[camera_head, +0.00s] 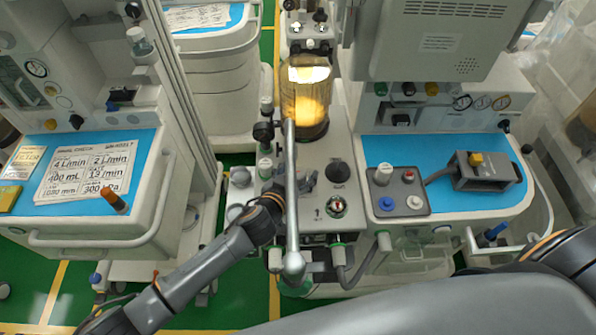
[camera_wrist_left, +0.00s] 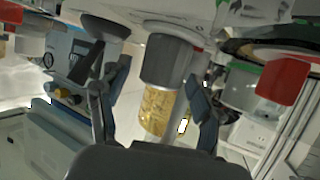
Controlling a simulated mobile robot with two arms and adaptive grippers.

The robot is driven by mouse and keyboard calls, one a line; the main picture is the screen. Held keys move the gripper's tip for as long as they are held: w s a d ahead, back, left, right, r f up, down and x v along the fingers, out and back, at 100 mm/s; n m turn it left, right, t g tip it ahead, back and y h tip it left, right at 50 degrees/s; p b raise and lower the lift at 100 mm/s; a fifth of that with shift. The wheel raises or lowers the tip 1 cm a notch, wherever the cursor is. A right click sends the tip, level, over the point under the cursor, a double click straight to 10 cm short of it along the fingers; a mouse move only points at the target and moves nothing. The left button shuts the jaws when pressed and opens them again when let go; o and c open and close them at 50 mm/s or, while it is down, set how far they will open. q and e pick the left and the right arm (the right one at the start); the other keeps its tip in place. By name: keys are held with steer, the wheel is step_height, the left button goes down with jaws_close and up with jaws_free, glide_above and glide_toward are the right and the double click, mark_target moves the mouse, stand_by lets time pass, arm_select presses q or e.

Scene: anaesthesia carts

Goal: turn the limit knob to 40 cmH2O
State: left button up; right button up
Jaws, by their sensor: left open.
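My left gripper (camera_head: 292,187) is open over the grey machine panel (camera_head: 318,180), partly behind a metal pole. A dark round knob (camera_head: 338,171) stands just right of it; a red, white and green knob (camera_head: 337,206) sits nearer the front. In the left wrist view, my open fingers (camera_wrist_left: 158,100) are on both sides of a grey cylindrical knob (camera_wrist_left: 168,60) in the picture; contact cannot be told. I cannot tell for sure which knob is the limit knob, and no scale is readable. My right gripper is not in view.
The metal pole (camera_head: 291,200) with a ball end rises close by my left gripper. An amber-lit canister (camera_head: 305,98) stands behind. A blue-topped work surface (camera_head: 450,160) with a small grey tray (camera_head: 398,191) lies right, and a cart with label cards (camera_head: 88,172) left.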

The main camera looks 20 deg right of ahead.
arm_select(q)
steer(key=c, duration=1.2)
steer(key=shift+o, duration=0.2)
steer(key=shift+r, duration=0.1)
